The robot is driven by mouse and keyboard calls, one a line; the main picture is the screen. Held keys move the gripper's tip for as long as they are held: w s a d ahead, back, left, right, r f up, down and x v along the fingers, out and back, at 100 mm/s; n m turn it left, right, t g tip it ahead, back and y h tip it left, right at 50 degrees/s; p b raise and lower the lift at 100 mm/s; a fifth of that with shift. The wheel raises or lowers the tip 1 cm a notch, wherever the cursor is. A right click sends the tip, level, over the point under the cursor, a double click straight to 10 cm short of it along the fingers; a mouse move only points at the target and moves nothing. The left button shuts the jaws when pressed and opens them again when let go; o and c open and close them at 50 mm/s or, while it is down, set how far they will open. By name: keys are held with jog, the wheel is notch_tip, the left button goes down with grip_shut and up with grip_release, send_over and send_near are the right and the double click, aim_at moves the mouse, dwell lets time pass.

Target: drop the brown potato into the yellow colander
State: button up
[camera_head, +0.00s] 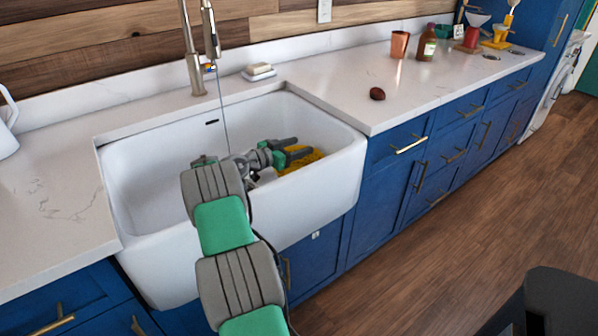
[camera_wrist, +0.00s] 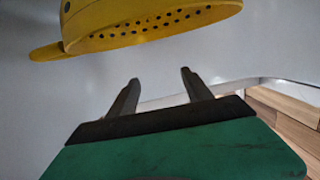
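The brown potato (camera_head: 377,93) lies on the white countertop to the right of the sink. The yellow colander (camera_head: 306,159) is inside the white sink, at its right side, partly hidden behind my arm and gripper. In the wrist view the perforated colander (camera_wrist: 150,22) fills the top, with a handle at its left. My gripper (camera_wrist: 158,76) is open, its two fingers apart with nothing between them. It is down in the sink beside the colander; I cannot tell whether they touch. The potato is not in the wrist view.
The sink (camera_head: 345,158) has a raised front wall beside my arm. A tall faucet (camera_head: 194,70) stands behind it, with soap (camera_head: 259,71) nearby. A copper cup (camera_head: 399,45) and a bottle (camera_head: 427,43) stand beyond the potato. The counter around the potato is clear.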

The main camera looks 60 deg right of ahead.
jog(key=shift+o, duration=0.5)
jog(key=shift+a, duration=0.1)
jog(key=v, duration=0.7)
jog(key=shift+w+a, duration=0.15)
jog(key=shift+a, duration=0.1)
